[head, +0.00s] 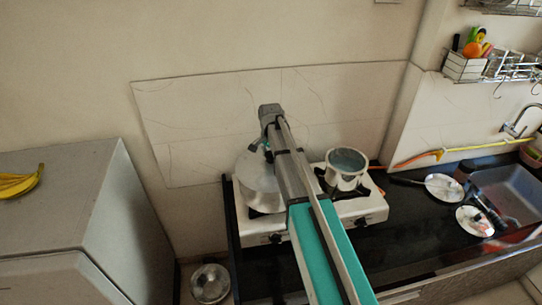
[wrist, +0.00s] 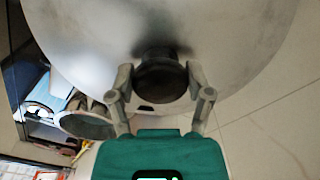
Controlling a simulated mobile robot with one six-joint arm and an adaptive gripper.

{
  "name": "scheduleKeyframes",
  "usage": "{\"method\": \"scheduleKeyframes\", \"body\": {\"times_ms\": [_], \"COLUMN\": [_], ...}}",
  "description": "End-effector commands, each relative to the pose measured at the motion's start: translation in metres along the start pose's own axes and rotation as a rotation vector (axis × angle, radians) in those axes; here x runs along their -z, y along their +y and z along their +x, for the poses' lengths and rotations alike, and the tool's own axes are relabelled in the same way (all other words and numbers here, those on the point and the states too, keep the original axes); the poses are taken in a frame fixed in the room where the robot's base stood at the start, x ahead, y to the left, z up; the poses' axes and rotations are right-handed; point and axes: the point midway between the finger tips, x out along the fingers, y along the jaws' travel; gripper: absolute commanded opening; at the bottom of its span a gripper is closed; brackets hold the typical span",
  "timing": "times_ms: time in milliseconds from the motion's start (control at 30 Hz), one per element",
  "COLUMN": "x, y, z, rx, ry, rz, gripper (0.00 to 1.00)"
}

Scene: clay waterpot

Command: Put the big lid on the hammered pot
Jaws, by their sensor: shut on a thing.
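In the wrist view my gripper (wrist: 160,92) is shut on the dark round knob of the big lid (wrist: 235,55), one finger at each side. The lid is a wide grey metal disc that fills the top of that view. In the head view the lid (head: 257,178) shows as a pale disc over the left side of the stove, partly behind my arm. My gripper's tips are hidden there. An open metal pot (head: 345,172) stands upright on the right burner. Whether another pot is under the lid, and which one is the hammered pot, I cannot tell.
The white stove (head: 366,207) stands on a black counter (head: 410,232) against the wall. Two shiny round pieces (head: 444,187) lie by the sink (head: 508,190) at right. A metal vessel (head: 210,283) sits low at left, near a grey cabinet (head: 75,215) with bananas (head: 20,184).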

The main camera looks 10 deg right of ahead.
Motion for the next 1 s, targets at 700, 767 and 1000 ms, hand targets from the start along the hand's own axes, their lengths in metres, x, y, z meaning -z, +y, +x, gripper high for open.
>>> {"method": "scheduleKeyframes", "body": {"times_ms": [700, 767, 1000], "x": [-0.0005, -0.0004, -0.0003], "y": [0.0009, 0.0008, 0.0007], "z": [0.0004, 0.0004, -0.0024], "rx": [-0.002, -0.002, -0.001], "ry": [-0.001, -0.001, -0.001], "rz": [0.000, 0.000, 0.000], "gripper": [1.00, 1.00, 1.00]}}
